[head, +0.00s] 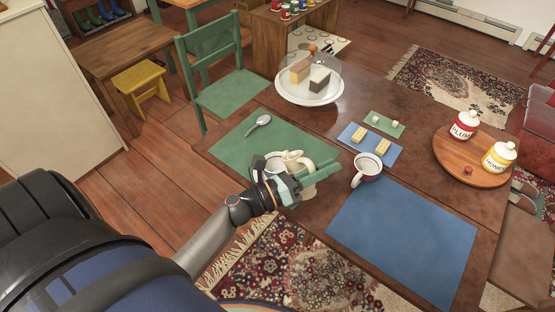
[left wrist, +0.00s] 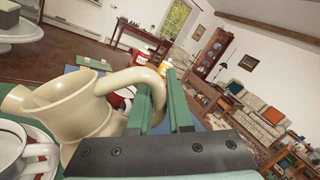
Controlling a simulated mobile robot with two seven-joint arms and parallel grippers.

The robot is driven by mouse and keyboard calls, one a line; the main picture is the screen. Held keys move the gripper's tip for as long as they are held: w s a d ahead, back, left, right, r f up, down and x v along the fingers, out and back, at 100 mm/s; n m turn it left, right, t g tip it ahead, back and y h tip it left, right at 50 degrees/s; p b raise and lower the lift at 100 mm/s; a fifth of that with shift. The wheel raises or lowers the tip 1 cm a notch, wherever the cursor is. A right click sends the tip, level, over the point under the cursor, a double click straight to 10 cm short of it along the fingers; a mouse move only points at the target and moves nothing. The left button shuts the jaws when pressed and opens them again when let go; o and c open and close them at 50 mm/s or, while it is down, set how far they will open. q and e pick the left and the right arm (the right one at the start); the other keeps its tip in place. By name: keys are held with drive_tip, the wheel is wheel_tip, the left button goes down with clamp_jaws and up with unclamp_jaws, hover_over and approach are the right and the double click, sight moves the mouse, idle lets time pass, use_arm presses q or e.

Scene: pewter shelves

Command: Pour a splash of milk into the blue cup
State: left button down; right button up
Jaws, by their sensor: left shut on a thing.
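A cream milk jug (head: 293,163) is at the near edge of the green placemat. It shows large in the left wrist view (left wrist: 72,110), spout to the left. My left gripper (head: 318,179) is shut on the jug's handle; its green fingers (left wrist: 167,98) lie on both sides of the handle. A pale cup with a dark blue rim (left wrist: 28,152) stands just left of the jug in the left wrist view; in the head view this cup (head: 272,162) is mostly hidden by jug and hand. I cannot tell the jug's exact tilt or see milk. My right gripper is out of view.
A dark red cup (head: 367,172) stands right of my left gripper. The blue placemat (head: 405,240) is bare. A spoon (head: 258,124) lies on the green placemat (head: 230,146). A glass-domed cake stand (head: 309,95) stands farther back; plum and honey jars sit on a round board (head: 462,173).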

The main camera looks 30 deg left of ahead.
use_arm(q)
drive_tip(key=shift+w+a+r+n+t, duration=0.15)
drive_tip(key=shift+a+n, duration=0.1)
drive_tip(key=shift+n, duration=0.3)
drive_tip(key=shift+w+a+f+n+t, duration=0.1)
drive_tip(key=shift+a+n, duration=0.2)
drive_tip(key=shift+n, duration=0.2)
drive_tip(key=shift+w+a+r+n+t, duration=0.15)
drive_tip(key=shift+a+n, duration=0.1)
drive_tip(key=shift+n, duration=0.3)
idle(1.2)
